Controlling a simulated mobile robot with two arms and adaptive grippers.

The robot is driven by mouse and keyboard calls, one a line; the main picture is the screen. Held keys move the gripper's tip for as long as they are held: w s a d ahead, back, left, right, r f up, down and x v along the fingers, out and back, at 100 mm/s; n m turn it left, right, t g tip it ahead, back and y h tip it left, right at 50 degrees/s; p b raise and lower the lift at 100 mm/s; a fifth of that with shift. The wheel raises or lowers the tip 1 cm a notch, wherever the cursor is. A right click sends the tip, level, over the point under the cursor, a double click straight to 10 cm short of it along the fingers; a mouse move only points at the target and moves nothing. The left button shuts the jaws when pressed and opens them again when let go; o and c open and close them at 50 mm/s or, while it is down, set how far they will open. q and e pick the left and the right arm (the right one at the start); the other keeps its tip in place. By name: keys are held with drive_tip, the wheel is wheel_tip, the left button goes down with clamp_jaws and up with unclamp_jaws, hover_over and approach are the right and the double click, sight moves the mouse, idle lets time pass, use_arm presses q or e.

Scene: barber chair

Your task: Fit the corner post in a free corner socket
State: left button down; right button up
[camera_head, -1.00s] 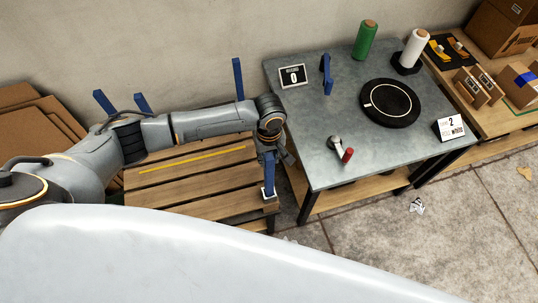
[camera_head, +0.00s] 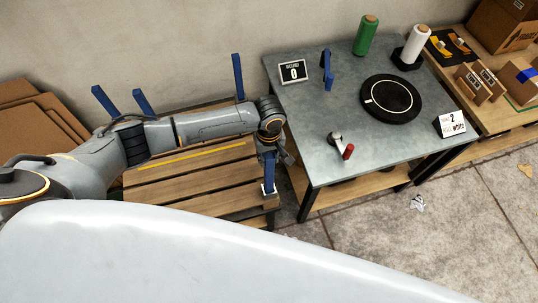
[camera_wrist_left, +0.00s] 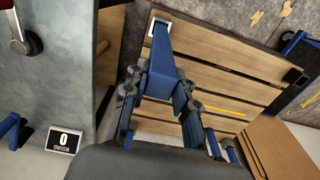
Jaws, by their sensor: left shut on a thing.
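My left gripper (camera_head: 270,157) is shut on a blue corner post (camera_head: 268,178) at the near right corner of the slatted wooden pallet (camera_head: 200,204). In the left wrist view the post (camera_wrist_left: 161,55) runs from between the fingers (camera_wrist_left: 160,88) to a pale-rimmed square socket (camera_wrist_left: 153,20). Its lower end appears to be within the rim; how deep it sits I cannot tell. Another blue post (camera_head: 238,77) stands at the pallet's far right corner. In the left wrist view a dark square fitting (camera_wrist_left: 293,75) shows at another pallet corner. My right gripper is not in view.
The grey metal table (camera_head: 310,130) stands close on the right, with a black round turntable (camera_head: 391,100), a red-handled tool (camera_head: 342,145) and a blue piece (camera_head: 327,73). Two blue uprights (camera_head: 103,101) show behind my arm. Cardboard (camera_head: 40,118) leans at the left.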

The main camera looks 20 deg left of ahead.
use_arm(q)
drive_tip(key=shift+f, duration=0.75)
drive_tip(key=c, duration=1)
unclamp_jaws()
drive_tip(key=shift+r, duration=0.1)
wheel_tip(320, 180, up, 12)
drive_tip(key=shift+f, duration=0.1)
